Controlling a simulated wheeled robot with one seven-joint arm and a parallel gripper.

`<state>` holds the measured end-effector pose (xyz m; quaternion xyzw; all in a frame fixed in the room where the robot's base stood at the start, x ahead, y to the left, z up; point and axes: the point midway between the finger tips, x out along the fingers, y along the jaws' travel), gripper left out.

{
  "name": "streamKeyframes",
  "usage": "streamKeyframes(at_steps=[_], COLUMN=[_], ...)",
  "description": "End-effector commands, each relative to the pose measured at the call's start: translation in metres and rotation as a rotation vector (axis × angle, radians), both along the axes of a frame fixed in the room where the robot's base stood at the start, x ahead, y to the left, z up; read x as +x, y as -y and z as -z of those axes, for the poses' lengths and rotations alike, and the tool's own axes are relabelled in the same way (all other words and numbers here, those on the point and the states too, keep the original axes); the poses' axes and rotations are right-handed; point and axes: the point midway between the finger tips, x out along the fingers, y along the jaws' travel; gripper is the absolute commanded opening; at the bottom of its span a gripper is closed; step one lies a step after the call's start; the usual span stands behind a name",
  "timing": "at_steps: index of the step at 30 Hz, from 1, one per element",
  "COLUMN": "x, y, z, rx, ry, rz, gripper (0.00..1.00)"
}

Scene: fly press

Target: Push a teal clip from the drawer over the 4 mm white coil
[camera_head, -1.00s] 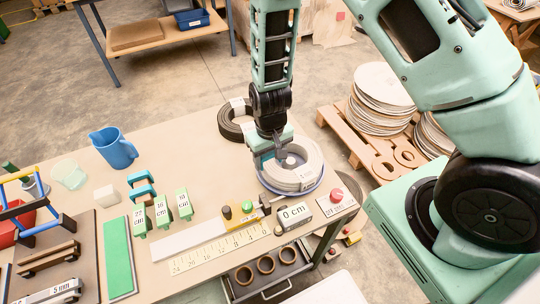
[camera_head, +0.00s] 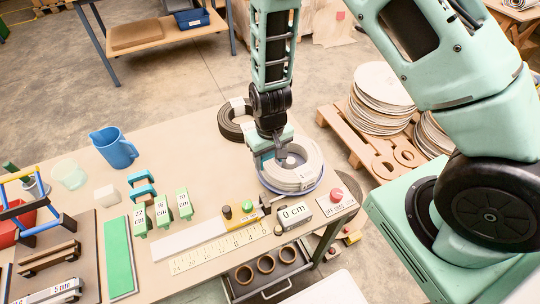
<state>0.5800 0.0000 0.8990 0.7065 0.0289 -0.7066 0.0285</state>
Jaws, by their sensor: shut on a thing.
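The white coil (camera_head: 298,174) lies flat at the right part of the bench, on a bluish round base. My gripper (camera_head: 272,158) points down at the coil's left side, shut and touching or very close to it. What it grips is mostly hidden by the gripper itself; it appears to be a teal clip at the coil's rim, but I cannot tell how far it sits over the coil. The open drawer (camera_head: 266,281) under the bench's front edge shows several brown rings.
A dark coil (camera_head: 232,124) with a white tag lies behind my gripper. In front are a ruler (camera_head: 222,248), a 0 cm block (camera_head: 293,215) and a red button box (camera_head: 337,197). Green cm-marked blocks (camera_head: 162,212) and a blue jug (camera_head: 114,148) stand left. The bench between jug and coil is clear.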

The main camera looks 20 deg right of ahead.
Motion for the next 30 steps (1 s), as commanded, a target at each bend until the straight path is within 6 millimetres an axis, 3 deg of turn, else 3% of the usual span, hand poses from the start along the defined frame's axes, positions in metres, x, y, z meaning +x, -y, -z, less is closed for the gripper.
streamKeyframes(at_steps=[30], x=[0.000], y=[0.000], z=[0.010], rx=[0.000], ry=[0.000], rz=[0.000], gripper=[0.38])
